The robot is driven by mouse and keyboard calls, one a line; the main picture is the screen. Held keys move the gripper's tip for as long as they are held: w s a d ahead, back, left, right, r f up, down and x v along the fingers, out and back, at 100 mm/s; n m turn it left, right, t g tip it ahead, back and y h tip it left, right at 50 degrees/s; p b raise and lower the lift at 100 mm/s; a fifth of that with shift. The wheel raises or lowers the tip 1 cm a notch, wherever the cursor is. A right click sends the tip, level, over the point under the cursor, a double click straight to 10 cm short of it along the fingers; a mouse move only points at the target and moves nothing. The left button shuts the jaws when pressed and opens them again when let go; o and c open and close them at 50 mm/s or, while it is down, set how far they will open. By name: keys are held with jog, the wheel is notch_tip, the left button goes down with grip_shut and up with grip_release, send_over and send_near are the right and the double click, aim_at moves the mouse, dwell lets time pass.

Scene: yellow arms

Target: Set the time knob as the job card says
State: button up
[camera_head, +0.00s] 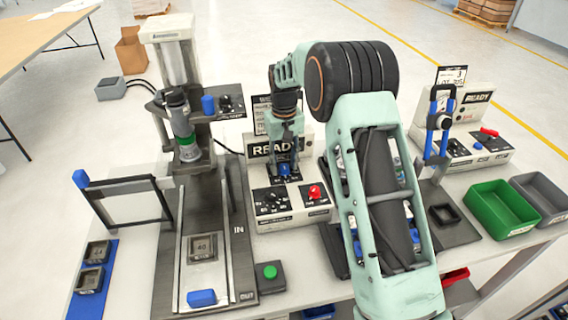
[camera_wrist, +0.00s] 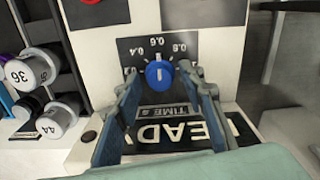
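The time knob (camera_wrist: 158,74) is blue with a white line. It sits on a black dial plate (camera_wrist: 180,48) whose upside-down numbers include 0.4, 0.6 and 0.8, with a "TIME s" label. The knob also shows in the head view (camera_head: 284,170), under my gripper (camera_head: 286,160). A card (camera_head: 261,114) behind the READY display is mostly hidden by my arm; its text is unreadable.
A black dial (camera_head: 270,199) and a red knob (camera_head: 314,192) are on the same control box's front. The press (camera_head: 178,75) stands to the left, with a green button (camera_head: 270,271) in front. A second station (camera_head: 480,145) and a green bin (camera_head: 500,208) are at right.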

aim_at(284, 166)
notch_tip(284, 166, up, 12)
dwell(0.7)
